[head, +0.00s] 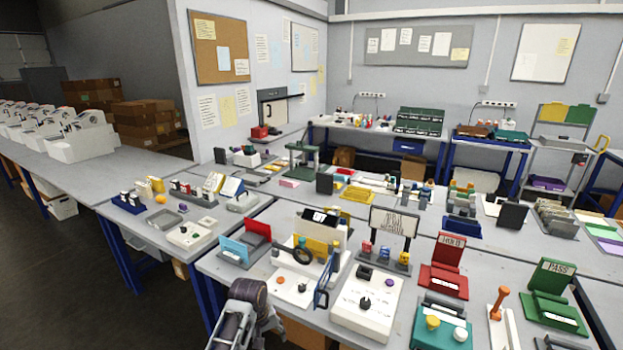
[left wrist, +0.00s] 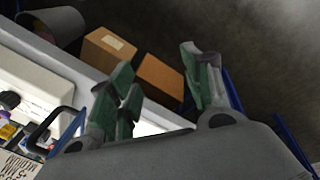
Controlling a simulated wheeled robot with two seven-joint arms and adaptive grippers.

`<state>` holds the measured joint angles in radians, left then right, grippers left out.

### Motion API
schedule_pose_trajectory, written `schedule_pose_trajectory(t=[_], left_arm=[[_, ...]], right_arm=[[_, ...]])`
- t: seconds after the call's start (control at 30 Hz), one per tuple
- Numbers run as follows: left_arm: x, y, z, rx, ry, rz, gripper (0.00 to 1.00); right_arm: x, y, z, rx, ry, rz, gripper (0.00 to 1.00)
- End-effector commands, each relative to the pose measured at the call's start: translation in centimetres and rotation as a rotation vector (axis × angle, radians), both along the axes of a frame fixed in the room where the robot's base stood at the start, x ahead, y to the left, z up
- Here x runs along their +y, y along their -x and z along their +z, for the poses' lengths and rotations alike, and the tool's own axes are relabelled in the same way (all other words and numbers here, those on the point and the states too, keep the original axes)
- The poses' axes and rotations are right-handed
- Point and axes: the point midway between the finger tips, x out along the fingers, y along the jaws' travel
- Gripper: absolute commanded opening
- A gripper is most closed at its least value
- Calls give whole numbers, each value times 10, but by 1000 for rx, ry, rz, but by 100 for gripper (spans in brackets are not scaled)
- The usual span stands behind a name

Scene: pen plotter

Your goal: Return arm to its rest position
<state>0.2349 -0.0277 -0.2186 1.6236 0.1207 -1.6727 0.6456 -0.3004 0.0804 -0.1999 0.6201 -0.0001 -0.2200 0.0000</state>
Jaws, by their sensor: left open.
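My left arm (head: 240,315) shows at the bottom of the head view, at the front edge of the near table; its fingers cannot be made out there. In the left wrist view my left gripper (left wrist: 158,66) has its two green-grey fingers spread apart with nothing between them. Behind the fingers are two brown boxes (left wrist: 108,50) and dark floor. My right arm and gripper are not in view.
The near table (head: 222,262) holds a white box with a black knob (head: 366,303), a blue handle (head: 322,285), a red stand (head: 445,268), a green stand (head: 555,300) and a teal box (head: 440,325). The floor (head: 120,300) at left is open.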

Motion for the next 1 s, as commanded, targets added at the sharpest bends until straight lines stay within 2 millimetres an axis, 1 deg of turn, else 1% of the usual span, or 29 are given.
schedule_pose_trajectory(t=[0.03,0.23,0.5,0.73,1.0], left_arm=[[4,9,-4,-4,-4,-12,49],[18,39,-10,-32,-24,-75,49],[37,81,-14,-69,-56,-158,49],[53,118,-11,-98,-92,-235,49],[71,160,-1,-131,-137,-327,49]], right_arm=[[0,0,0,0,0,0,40],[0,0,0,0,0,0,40],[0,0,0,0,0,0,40],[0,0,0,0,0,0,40],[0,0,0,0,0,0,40]])
